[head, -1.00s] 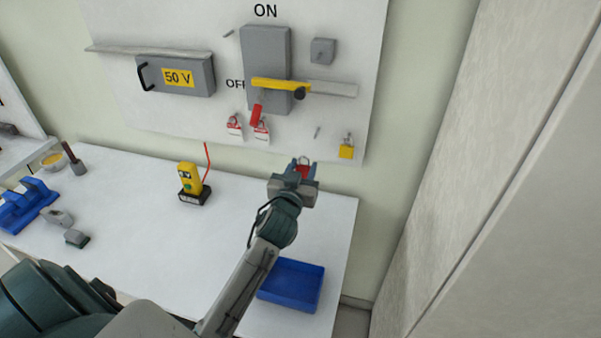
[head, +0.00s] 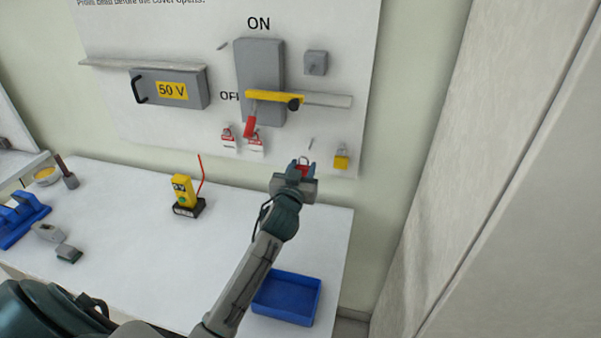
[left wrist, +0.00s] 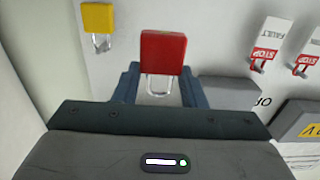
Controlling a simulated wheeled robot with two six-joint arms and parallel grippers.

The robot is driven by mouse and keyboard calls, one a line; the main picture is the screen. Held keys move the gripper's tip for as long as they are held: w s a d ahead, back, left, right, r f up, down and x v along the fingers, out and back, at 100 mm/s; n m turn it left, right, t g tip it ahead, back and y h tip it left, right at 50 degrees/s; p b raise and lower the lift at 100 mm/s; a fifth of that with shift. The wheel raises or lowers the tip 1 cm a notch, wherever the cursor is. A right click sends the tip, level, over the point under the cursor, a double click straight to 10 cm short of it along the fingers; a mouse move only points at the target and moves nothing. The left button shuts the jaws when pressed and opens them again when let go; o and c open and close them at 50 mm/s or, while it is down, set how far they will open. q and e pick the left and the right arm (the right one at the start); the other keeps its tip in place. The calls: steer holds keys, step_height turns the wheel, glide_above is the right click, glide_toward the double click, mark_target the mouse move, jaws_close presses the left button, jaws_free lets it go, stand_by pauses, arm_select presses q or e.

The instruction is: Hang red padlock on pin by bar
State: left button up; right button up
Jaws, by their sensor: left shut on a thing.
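The red padlock (head: 304,162) is held in my left gripper (head: 301,168), in front of the lower part of the wall board. In the left wrist view the red padlock (left wrist: 163,52) has its body above and its shackle below, between the two fingers of the left gripper (left wrist: 157,88). A small bare pin (head: 311,143) sticks out of the board just above the gripper in the head view. The grey bar (head: 328,100), with a yellow lever (head: 272,97) across the switch box, is higher up. The padlock appears apart from the pin. My right gripper is out of view.
A yellow padlock (head: 341,160) hangs to the right of the pin. Red-and-white tags (head: 256,144) and a red piece (head: 250,126) hang to its left. A blue tray (head: 287,297) and a yellow tester (head: 183,190) stand on the table below.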

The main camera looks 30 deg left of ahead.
arm_select(q)
steer(key=shift+b+x, duration=0.75)
steer(key=shift+x, duration=3.45)
steer(key=p+v, duration=0.2)
steer(key=v, duration=0.7)
steer(key=shift+r, duration=0.1)
